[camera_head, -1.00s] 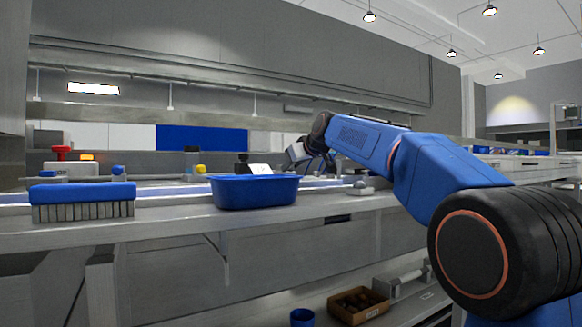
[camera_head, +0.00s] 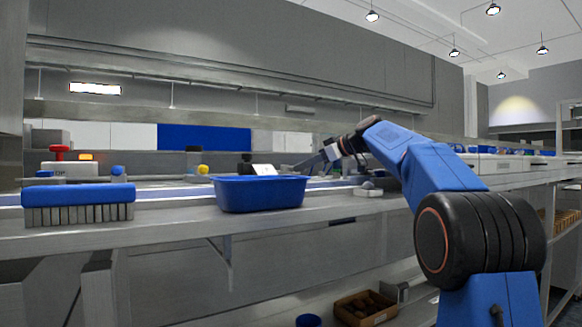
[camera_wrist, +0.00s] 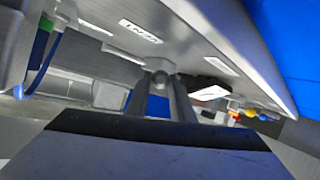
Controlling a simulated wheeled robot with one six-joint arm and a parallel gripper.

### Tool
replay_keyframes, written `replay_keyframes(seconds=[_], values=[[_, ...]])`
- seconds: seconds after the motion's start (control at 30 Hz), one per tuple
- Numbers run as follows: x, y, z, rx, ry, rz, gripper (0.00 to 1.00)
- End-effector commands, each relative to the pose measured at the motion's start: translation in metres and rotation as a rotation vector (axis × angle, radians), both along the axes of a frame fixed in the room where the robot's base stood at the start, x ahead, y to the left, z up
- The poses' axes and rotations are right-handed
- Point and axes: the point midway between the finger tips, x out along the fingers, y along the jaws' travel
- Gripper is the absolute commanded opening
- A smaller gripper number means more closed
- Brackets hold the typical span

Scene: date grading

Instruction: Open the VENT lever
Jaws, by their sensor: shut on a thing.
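A white label reading VENT (camera_wrist: 140,31) shows rotated on a grey surface in the wrist view. My gripper (camera_wrist: 160,92) has its two grey fingers close together below the label, shut on a small round grey piece (camera_wrist: 160,77) that appears to be the VENT lever's end. The rest of the lever is hidden by the fingers. In the head view my gripper (camera_head: 322,158) is at the bench, just right of the blue tub, too small there to show its grip or the lever's angle.
The blue tub (camera_head: 258,194) stands on the bench front. A blue-backed brush (camera_head: 78,205) is further left. A red knob (camera_head: 60,150) and a yellow knob (camera_head: 203,169) stand behind. Below, a brown box (camera_head: 365,309) sits on the lower shelf.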

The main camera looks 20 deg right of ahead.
Motion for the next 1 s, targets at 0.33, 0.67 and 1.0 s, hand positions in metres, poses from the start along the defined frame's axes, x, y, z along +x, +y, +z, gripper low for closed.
replay_keyframes(seconds=[0.33, 0.67, 1.0], values=[[-0.005, -0.020, -0.001, -0.001, 0.002, 0.087, 0.00], [-0.006, -0.021, -0.001, -0.001, 0.002, 0.104, 0.00], [-0.005, -0.021, -0.001, -0.001, 0.002, 0.104, 0.32]])
